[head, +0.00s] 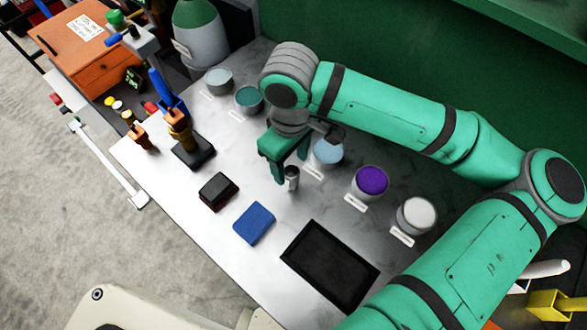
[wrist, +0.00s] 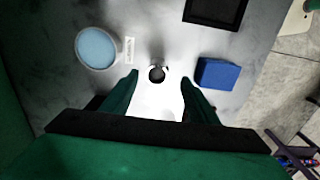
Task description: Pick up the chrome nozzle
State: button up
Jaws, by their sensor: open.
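The chrome nozzle (head: 291,177) is a small shiny cylinder standing upright on the metal table. In the wrist view the nozzle (wrist: 157,74) shows from above as a small round piece with a dark centre. My gripper (head: 290,172) is open above the table, close to the nozzle in the head view. In the wrist view my gripper (wrist: 160,78) has its two green fingers apart, with the nozzle between and slightly beyond the tips. I see no contact between finger and nozzle.
A light blue bowl (wrist: 98,47) and a blue block (wrist: 218,73) lie on either side. A black tray (head: 330,265), a dark red-black box (head: 218,191) and purple (head: 371,182) and white (head: 416,214) bowls stand nearby. A tool on a black base (head: 193,151) stands to the left.

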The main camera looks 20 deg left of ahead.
aim_at(291, 174)
notch_tip(291, 174, down, 4)
jog(key=shift+r, duration=0.25)
jog(key=shift+w+a+f, duration=0.1)
jog(key=shift+w+f, duration=0.05)
jog(key=shift+f, duration=1.15)
jog(key=shift+w+a+f, duration=0.1)
jog(key=shift+w+f, duration=0.05)
jog(key=shift+f, duration=1.15)
jog(key=shift+d, duration=0.1)
jog(key=c, duration=1.1)
